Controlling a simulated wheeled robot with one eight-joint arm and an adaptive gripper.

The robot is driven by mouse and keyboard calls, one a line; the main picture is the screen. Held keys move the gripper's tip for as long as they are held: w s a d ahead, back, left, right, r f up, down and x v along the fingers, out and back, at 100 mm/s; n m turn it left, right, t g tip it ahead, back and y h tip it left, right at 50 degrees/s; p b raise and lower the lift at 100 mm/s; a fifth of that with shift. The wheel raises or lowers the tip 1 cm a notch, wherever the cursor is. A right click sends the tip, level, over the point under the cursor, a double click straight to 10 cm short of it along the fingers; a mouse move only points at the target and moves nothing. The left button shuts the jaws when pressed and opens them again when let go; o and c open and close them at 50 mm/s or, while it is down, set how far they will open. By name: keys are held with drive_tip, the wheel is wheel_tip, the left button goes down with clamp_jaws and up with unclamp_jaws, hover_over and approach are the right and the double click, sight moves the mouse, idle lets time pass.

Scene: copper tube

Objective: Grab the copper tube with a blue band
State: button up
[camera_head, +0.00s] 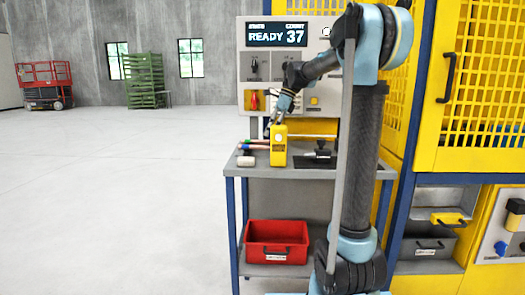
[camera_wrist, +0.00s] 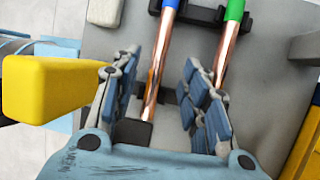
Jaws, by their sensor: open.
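In the wrist view, the copper tube with the blue band (camera_wrist: 158,55) runs lengthwise between the two fingers of my gripper (camera_wrist: 161,66). Its blue band is at the far end, near the top edge. A second copper tube with a green band (camera_wrist: 229,40) lies to its right, partly hidden by the right finger. My gripper is open, with gaps visible on both sides of the blue-banded tube. In the head view, my gripper (camera_head: 275,118) is low over the workbench, partly behind a yellow block. The tubes are too small there to tell apart surely.
The yellow block (camera_head: 279,146) stands upright on the grey workbench (camera_head: 313,173); it also shows left of my gripper in the wrist view (camera_wrist: 55,88). Dark supports (camera_wrist: 200,14) lie under the tubes. A control panel (camera_head: 287,65) rises behind. A red bin (camera_head: 277,241) sits on the lower shelf.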

sight(262, 148)
drive_tip(key=shift+a+x, duration=0.15)
drive_tip(key=shift+x, duration=1.2)
drive_tip(key=shift+a+x, duration=0.15)
drive_tip(key=shift+x, duration=1.2)
drive_tip(key=shift+r, duration=0.15)
clamp_jaws()
